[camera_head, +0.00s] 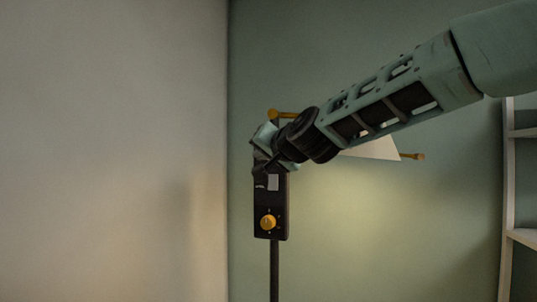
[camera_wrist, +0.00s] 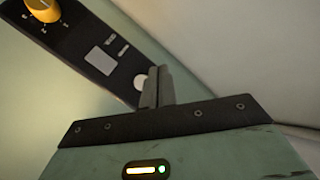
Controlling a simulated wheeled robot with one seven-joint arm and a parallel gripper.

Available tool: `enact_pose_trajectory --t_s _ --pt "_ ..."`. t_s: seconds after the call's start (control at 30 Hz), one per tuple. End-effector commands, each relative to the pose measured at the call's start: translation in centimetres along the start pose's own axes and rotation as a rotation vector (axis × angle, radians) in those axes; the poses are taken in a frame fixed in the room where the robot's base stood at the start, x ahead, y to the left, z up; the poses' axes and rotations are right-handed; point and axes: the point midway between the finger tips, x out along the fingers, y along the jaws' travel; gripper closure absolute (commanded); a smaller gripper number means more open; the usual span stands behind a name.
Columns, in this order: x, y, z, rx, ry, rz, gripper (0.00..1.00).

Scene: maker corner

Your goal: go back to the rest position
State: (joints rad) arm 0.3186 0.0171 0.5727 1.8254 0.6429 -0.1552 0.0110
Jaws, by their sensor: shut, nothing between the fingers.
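My gripper (camera_wrist: 157,86) is shut and empty. Its two fingers are together in the wrist view, over the lower end of a black control panel (camera_wrist: 75,37). A pale round spot (camera_wrist: 140,82) on the panel is partly hidden beside the fingers; I cannot tell whether they touch it. In the head view my gripper (camera_head: 264,160) is at the upper end of the same panel (camera_head: 263,205), and my arm comes in from the upper right.
The panel has a yellow knob (camera_head: 268,222) and sits on a dark upright pole (camera_head: 274,270). A pale lampshade (camera_head: 378,149) shows partly behind my arm. A white shelf (camera_head: 508,200) stands at the right edge. A plain wall (camera_head: 110,150) fills the left side.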

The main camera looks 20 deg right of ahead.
Motion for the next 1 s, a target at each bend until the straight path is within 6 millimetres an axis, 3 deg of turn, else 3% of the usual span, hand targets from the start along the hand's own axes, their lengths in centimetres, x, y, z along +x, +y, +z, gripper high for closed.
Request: enact_pose_trajectory --t_s 0.53,0.63,0.77,0.87,1.0 --pt "-0.5 -0.3 0.4 -0.001 -0.001 0.000 1.00" --pt "-0.6 -0.2 1.7 -0.011 -0.026 -0.002 1.00" --pt "-1.2 0.2 7.3 -0.065 -0.142 -0.010 1.00" --pt "-2.5 1.0 14.0 -0.139 -0.289 -0.017 1.00" --pt "-5.8 3.0 23.7 -0.258 -0.518 -0.023 1.00"
